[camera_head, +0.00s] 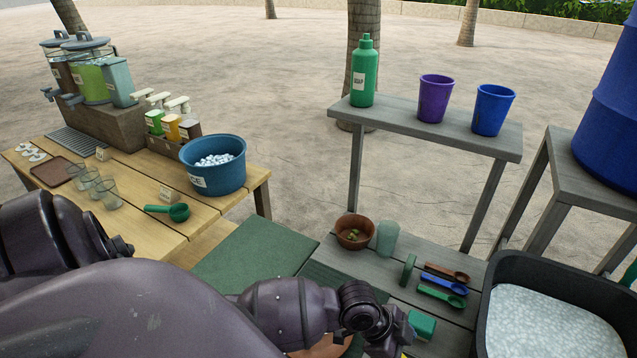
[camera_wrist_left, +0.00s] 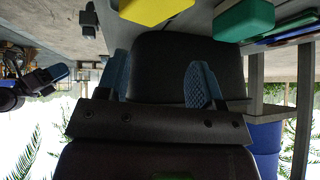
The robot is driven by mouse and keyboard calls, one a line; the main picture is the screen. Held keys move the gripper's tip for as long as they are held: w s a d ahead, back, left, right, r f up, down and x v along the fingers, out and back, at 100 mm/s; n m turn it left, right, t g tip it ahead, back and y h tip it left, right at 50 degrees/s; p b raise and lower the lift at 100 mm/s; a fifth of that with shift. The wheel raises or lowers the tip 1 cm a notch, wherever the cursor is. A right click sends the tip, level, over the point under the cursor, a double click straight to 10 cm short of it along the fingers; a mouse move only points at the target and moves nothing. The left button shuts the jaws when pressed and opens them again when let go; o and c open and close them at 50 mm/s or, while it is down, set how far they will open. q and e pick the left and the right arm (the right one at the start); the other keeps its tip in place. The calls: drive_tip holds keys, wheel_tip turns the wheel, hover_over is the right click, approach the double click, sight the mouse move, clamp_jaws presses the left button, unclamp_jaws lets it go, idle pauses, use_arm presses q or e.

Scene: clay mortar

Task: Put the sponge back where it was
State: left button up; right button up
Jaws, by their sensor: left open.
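A green sponge-like block (camera_head: 422,325) lies beside my left wrist on the low grey shelf (camera_head: 335,262), and a green block also shows at the top of the wrist view (camera_wrist_left: 245,18). Near it in that view is a yellow block (camera_wrist_left: 155,8); only a sliver of yellow shows in the head view. I cannot tell which is the task's sponge. My left gripper (camera_wrist_left: 161,68) is open, its blue fingers apart with nothing seen between them. In the head view its wrist is beside the green block and its fingers are hidden.
The shelf holds a brown bowl (camera_head: 354,232), a pale glass (camera_head: 387,238), an upright green block (camera_head: 408,270) and several scoops (camera_head: 442,296). A black ice bin (camera_head: 505,268) stands at right. The soap bottle (camera_head: 364,75) and cups are on the upper shelf.

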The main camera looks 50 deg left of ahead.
use_arm(q)
drive_tip(key=s+a+f+n+t+y, duration=0.1)
drive_tip(key=n, duration=0.1)
drive_tip(key=s+a+f+n+t, duration=0.1)
drive_tip(key=a+n+t, duration=0.1)
drive_tip(key=n, duration=0.1)
drive_tip(key=s+a+f+n+t+y, duration=0.1)
drive_tip(key=s+a+n+t, duration=0.1)
drive_tip(key=shift+a+n+y, duration=0.25)
drive_tip(key=shift+n+y, duration=0.05)
drive_tip(key=shift+n, duration=0.1)
drive_tip(key=s+a+n+y, duration=0.1)
drive_tip(key=s+a, duration=0.1)
drive_tip(key=s+a+n+t+y, duration=0.1)
drive_tip(key=s+a+n, duration=0.1)
drive_tip(key=a, duration=0.1)
drive_tip(key=s+a+f+n+t+y, duration=0.1)
drive_tip(key=s+a+y, duration=0.1)
drive_tip(key=s, duration=0.1)
drive_tip(key=shift+s+a+n, duration=0.1)
drive_tip(key=shift+a+n, duration=0.2)
drive_tip(key=shift+a, duration=0.1)
